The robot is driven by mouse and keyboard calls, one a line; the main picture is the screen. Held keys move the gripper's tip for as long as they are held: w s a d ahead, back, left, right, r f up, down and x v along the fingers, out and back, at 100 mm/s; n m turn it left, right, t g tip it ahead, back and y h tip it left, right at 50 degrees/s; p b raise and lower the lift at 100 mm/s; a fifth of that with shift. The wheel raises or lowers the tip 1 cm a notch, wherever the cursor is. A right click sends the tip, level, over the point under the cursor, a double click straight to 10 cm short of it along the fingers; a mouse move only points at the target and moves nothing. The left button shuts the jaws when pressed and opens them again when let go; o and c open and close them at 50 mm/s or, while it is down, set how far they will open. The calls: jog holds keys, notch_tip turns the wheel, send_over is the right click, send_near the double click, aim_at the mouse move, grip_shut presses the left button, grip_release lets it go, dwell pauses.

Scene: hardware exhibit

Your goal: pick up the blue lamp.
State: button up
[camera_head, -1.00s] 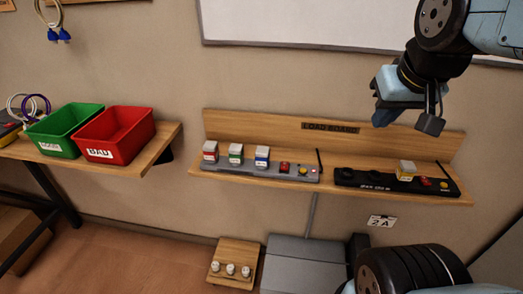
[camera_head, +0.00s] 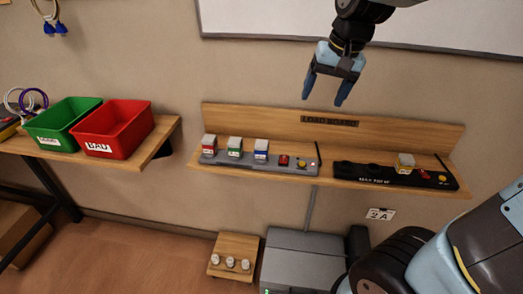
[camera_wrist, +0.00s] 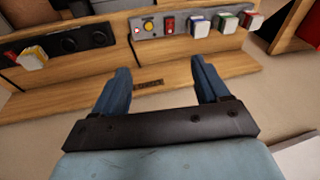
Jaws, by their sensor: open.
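The blue lamp (camera_head: 261,152) is a small white-topped block with a blue band. It stands upright on the grey unit (camera_head: 232,164) on the wooden shelf, right of the green lamp (camera_head: 235,148) and the red lamp (camera_head: 209,144). In the wrist view the blue lamp (camera_wrist: 200,28) is at the top, right of centre, beyond the fingertips. My gripper (camera_head: 323,100) is open and empty. It points down in front of the load board, above and to the right of the blue lamp, clear of it. It also shows in the wrist view (camera_wrist: 160,68).
A black unit (camera_head: 376,175) with a yellow lamp (camera_head: 405,163) sits on the shelf's right half. The grey unit has a red switch (camera_head: 284,160) and a yellow button (camera_head: 301,165). Green (camera_head: 62,143) and red (camera_head: 113,151) bins stand on a table at left.

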jog(key=w+a+f+g, duration=0.2)
jog(key=w+a+f, duration=0.3)
jog(key=w+a, duration=0.15)
jog(key=m+h, duration=0.1)
jog(key=h, duration=0.1)
send_over(261, 143)
notch_tip(261, 143, down, 4)
jog(key=f, duration=0.1)
notch_tip(261, 143, down, 13)
jog(key=shift+d+f, duration=0.1)
jog(key=shift+f, duration=0.05)
jog(key=c, duration=1.1)
